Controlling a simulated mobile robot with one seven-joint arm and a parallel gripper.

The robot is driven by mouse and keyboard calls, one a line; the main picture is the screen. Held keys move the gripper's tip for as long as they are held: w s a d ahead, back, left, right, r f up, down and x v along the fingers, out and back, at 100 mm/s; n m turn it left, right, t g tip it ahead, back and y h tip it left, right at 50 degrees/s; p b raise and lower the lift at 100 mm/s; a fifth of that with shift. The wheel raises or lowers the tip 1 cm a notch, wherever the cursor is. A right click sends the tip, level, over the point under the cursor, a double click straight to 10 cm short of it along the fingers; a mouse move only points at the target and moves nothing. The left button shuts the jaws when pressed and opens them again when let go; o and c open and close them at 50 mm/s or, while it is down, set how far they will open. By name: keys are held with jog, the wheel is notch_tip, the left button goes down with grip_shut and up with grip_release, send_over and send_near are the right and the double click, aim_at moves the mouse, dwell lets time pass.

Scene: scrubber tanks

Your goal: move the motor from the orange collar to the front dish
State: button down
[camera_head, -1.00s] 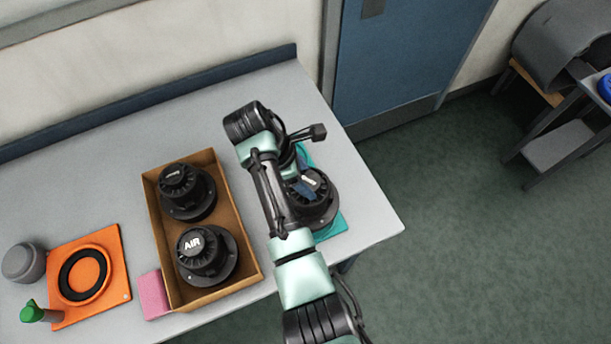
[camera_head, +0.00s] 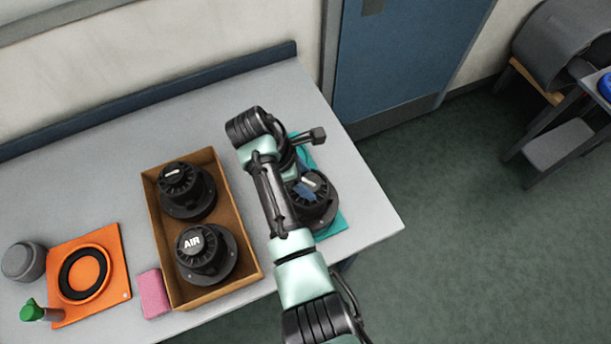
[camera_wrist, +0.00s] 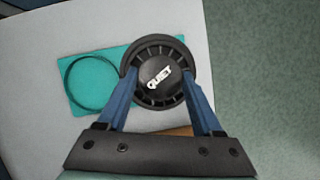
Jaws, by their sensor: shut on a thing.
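My gripper (camera_wrist: 157,108) is shut on a black motor (camera_wrist: 160,78) marked "QUIET", with a blue finger on each side of it. In the head view this motor (camera_head: 322,207) is partly hidden by my arm. It is upright at the near end of a teal plate (camera_head: 334,226). The plate's other end shows an empty round ring (camera_wrist: 92,83) in the wrist view. I cannot tell whether the motor rests on the plate or hangs just above it. The orange collar (camera_head: 112,257) at the left has an empty black-rimmed ring.
A cardboard box (camera_head: 160,237) left of my arm holds two black motors, the nearer (camera_head: 207,250) marked "AIR". A pink block (camera_head: 154,293), a grey round item (camera_head: 22,262) and a green-topped item (camera_head: 32,310) lie near the collar. The table's back middle is clear.

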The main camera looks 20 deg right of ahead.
jog(key=shift+w+f, duration=0.1)
jog(key=shift+f, duration=1.05)
dwell(2.0)
jog(key=shift+c, duration=0.2)
grip_release()
jog(key=shift+o, duration=0.2)
jog(key=shift+s+f, duration=0.2)
jog(key=shift+r, duration=0.2)
notch_tip(320, 180, up, 7)
jog(key=p, duration=0.7)
jog(key=shift+f, duration=0.1)
dwell(0.7)
